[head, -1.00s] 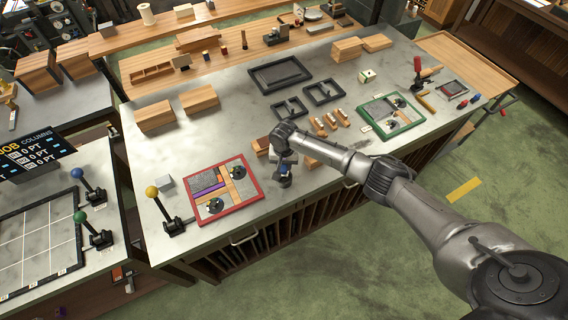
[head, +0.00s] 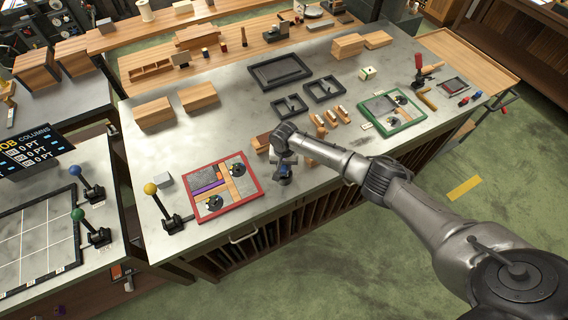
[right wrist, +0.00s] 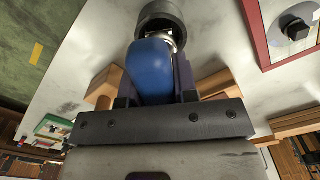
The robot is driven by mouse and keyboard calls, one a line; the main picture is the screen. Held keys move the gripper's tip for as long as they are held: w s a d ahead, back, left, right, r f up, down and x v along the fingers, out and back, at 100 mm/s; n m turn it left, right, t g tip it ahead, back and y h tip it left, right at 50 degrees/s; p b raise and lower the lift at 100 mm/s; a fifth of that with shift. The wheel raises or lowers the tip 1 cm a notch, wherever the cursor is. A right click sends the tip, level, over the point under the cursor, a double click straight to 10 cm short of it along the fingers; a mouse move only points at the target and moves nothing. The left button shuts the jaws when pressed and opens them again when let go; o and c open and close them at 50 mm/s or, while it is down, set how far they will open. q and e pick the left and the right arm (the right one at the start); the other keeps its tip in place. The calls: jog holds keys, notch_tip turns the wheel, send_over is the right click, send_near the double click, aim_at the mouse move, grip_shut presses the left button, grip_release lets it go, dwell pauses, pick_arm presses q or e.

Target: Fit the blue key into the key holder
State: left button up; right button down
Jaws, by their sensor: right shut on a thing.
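The blue key's handle (right wrist: 152,70) shows large in the right wrist view, between the dark fingers of my right gripper (right wrist: 153,88), which is shut on it. Beyond the handle is a short metal part, then a dark grey cup-like cylinder (right wrist: 160,12), which looks like the key holder. The metal end meets or overlaps this cylinder; I cannot tell how deep it sits. In the head view the right gripper (head: 285,168) points down at the bench's front edge, right of the red-framed tray, with a small dark base (head: 284,181) under it. My left gripper is not in view.
The red-framed tray (head: 262,188) lies just left of the gripper. Wooden blocks (head: 262,142) stand close behind it. A green-framed tray (head: 421,122) lies to the right. A yellow-knobbed lever (head: 151,189) stands at the bench's left front. Bench surface (head: 225,135) behind is clear.

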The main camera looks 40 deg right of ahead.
jog(key=shift+f, duration=0.45)
jog(key=shift+f+b, duration=0.6)
jog(key=shift+f, duration=0.1)
jog(key=c, duration=0.8)
grip_release()
jog(key=shift+r, duration=0.1)
jog(key=shift+r, duration=0.2)
notch_tip(320, 180, up, 13)
jog(key=shift+w+f, duration=0.1)
jog(key=shift+f, duration=0.05)
jog(key=shift+r, duration=0.3)
